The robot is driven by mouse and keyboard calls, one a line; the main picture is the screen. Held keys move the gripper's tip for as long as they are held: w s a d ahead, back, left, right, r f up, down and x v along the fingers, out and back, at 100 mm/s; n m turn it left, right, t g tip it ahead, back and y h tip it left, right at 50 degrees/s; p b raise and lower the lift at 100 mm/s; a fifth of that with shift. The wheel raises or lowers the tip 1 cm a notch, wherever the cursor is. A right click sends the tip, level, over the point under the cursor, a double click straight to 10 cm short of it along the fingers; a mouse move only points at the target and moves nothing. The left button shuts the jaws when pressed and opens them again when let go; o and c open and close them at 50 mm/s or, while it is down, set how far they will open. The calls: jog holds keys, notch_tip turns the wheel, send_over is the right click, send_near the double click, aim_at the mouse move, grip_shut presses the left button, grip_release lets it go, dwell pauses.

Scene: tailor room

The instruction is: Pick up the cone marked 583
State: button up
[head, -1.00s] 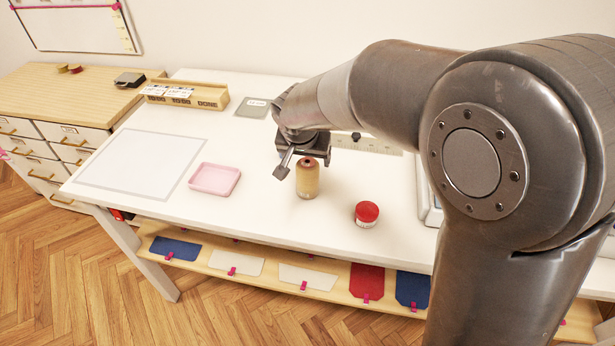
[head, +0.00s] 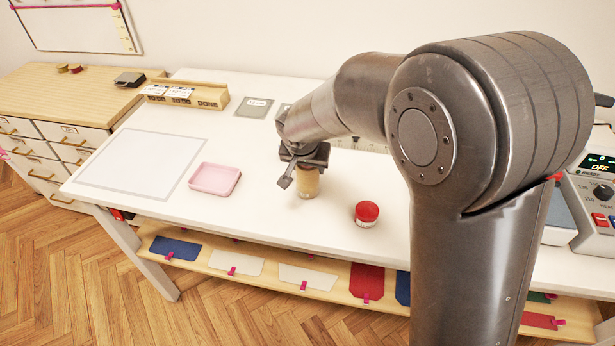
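A tan thread cone (head: 308,184) stands upright on the white table, its upper part covered by my gripper (head: 302,172). No number can be read on it from here. My gripper points down over the cone. One finger shows at the cone's left, with a small gap between them; the other finger is hidden behind the cone and the gripper body. The gripper looks open around the cone's top.
A pink tray (head: 215,179) and a pale mat (head: 140,165) lie to the left. A wooden rack (head: 186,92) and grey labelled plate (head: 254,107) are behind. A device with a display (head: 597,190) is at right.

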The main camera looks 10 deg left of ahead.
jog(key=c, duration=0.4)
jog(key=shift+c, duration=0.5)
jog(key=shift+r, duration=0.15)
